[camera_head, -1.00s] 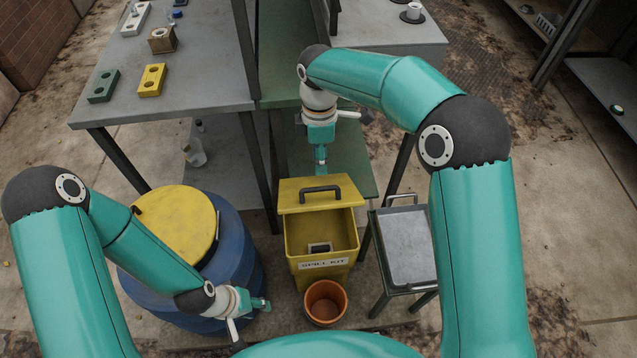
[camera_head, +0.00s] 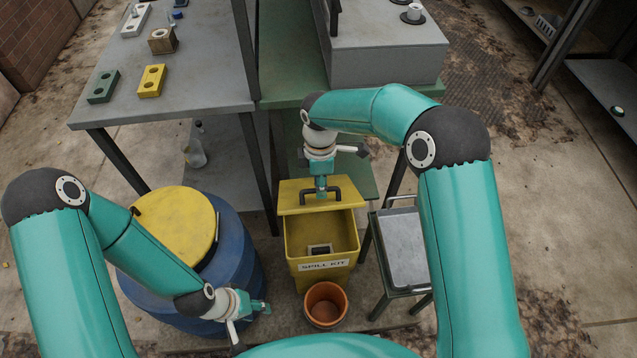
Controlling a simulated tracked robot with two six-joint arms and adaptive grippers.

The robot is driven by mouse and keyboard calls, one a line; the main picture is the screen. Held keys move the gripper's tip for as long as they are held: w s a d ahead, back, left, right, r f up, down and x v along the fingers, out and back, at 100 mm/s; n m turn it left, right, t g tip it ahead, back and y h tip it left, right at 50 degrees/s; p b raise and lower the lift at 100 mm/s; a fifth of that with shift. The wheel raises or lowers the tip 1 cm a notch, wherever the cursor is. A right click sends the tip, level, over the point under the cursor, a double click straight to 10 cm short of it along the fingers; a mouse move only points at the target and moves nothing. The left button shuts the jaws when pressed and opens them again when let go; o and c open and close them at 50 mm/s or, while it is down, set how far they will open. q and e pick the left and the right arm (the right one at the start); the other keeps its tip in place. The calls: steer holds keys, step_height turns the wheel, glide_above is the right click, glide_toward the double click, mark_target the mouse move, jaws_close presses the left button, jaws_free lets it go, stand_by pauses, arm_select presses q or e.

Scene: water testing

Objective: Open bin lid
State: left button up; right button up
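The yellow spill kit bin (camera_head: 320,267) stands on the floor in the middle, with a small dark-and-white item (camera_head: 320,249) inside. Its yellow lid (camera_head: 290,198), with a dark handle (camera_head: 337,193), stands raised at the back, so the bin is open at the top. My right gripper (camera_head: 321,193) points down at the lid's handle from behind. Whether it touches the handle, and whether its fingers are open or shut, I cannot tell. My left gripper (camera_head: 262,307) is over the blue barrel's right side, apart from the bin; its fingers are too small to read.
A blue barrel (camera_head: 235,245) with a yellow top (camera_head: 178,225) stands left of the bin. An orange pot (camera_head: 326,305) sits in front of it. A metal tray on a stand (camera_head: 405,250) is close on the right. Table edges and legs stand behind.

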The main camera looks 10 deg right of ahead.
jaws_close()
steer(key=shift+w+r, duration=0.1)
steer(key=shift+w+r+p, duration=0.2)
steer(key=shift+p, duration=0.1)
steer(key=w+r+p, duration=0.3)
steer(key=w+p, duration=0.3)
steer(key=w, duration=0.1)
steer(key=shift+w+r, duration=0.3)
